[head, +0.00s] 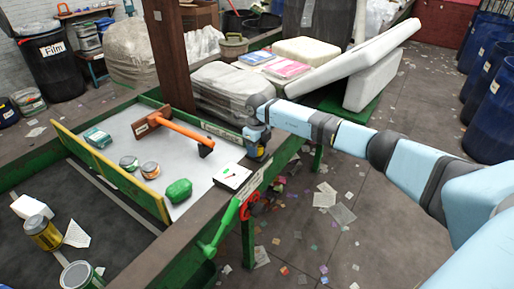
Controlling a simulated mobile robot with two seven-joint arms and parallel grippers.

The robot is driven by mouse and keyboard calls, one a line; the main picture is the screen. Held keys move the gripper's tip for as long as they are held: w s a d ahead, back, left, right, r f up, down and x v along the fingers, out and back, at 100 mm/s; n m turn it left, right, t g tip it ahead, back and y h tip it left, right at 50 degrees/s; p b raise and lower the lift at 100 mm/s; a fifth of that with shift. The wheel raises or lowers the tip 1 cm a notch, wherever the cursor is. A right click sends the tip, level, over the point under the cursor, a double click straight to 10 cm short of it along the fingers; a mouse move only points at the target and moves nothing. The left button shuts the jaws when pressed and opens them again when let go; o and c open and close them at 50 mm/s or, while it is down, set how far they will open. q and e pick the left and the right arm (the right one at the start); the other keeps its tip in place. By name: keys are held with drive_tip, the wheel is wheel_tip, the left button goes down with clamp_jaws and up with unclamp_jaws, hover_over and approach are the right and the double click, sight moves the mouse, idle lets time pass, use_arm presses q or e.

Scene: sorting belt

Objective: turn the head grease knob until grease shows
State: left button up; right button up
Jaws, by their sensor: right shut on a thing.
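My right arm comes in from the right, and its gripper (257,152) points down at the near right rim of the sorting table. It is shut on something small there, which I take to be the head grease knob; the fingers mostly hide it. I cannot make out any grease at this spot. My left gripper is not in view.
A white plate (231,177) with small markings lies on the rim near the gripper. A red handwheel (250,206) and a green lever (218,232) sit below it. An orange-handled tool (180,130), cans and a green lump (178,191) lie on the table.

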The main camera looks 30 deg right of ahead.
drive_tip(key=shift+m, duration=0.3)
drive_tip(key=o, duration=0.9)
wheel_tip(320, 180, up, 14)
drive_tip(key=shift+f+b, duration=0.1)
drive_tip(key=shift+b, duration=0.85)
